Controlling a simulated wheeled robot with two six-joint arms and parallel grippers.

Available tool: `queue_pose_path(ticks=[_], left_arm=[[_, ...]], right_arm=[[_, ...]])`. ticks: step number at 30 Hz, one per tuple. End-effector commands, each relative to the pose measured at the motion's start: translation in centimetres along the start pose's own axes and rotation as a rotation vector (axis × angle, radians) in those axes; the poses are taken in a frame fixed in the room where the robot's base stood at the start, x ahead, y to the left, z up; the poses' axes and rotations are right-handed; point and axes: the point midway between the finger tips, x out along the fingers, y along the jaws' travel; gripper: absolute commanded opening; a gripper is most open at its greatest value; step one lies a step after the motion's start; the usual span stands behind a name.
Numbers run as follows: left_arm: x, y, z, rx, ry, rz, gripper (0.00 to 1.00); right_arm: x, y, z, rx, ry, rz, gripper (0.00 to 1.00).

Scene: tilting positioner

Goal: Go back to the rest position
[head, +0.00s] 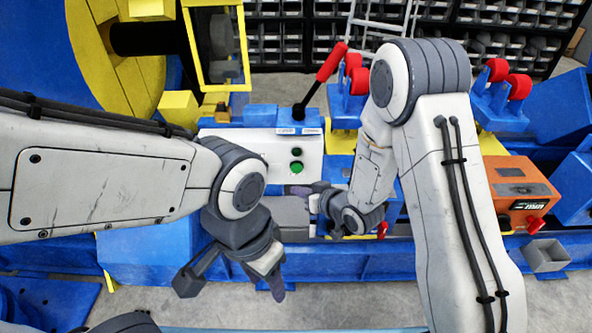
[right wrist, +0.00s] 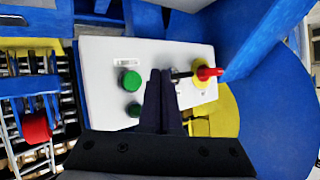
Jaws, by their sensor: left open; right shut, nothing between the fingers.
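My left gripper (head: 274,284) hangs over the grey floor in front of the blue frame in the head view. It points down and is empty and open. My right gripper (head: 298,190) is in front of the lower part of the white control box (head: 228,142), pointing left. In the right wrist view its fingers (right wrist: 161,76) are together with nothing between them, in front of the white panel face (right wrist: 100,72). I cannot tell whether they touch it.
Green buttons (head: 296,167) sit on the control box. A red-handled lever (head: 328,66) rises behind it. The blue positioner frame (head: 385,258) runs across the front. An orange box (head: 520,192) stands right of my right arm. Red rollers (head: 519,87) are behind. Grey floor (head: 360,302) is clear in front.

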Motion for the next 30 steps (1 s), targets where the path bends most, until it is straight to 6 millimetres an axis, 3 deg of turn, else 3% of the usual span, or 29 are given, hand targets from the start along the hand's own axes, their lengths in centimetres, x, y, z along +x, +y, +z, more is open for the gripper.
queue_pose_path(ticks=[22, 26, 30], left_arm=[[-0.5, 0.0, 0.0, 0.0, 0.0, 0.0, 0.5], [-1.7, 0.1, -0.1, 0.0, 0.0, 0.0, 0.5], [-3.4, 0.2, -0.2, 0.0, 0.0, 0.0, 0.5]], right_arm=[[-0.4, -0.4, -0.8, -0.017, -0.025, 0.012, 0.0], [-2.2, -1.7, -2.5, -0.07, -0.123, 0.058, 0.0], [-6.4, -4.0, -4.4, -0.124, -0.293, 0.127, 0.0]])
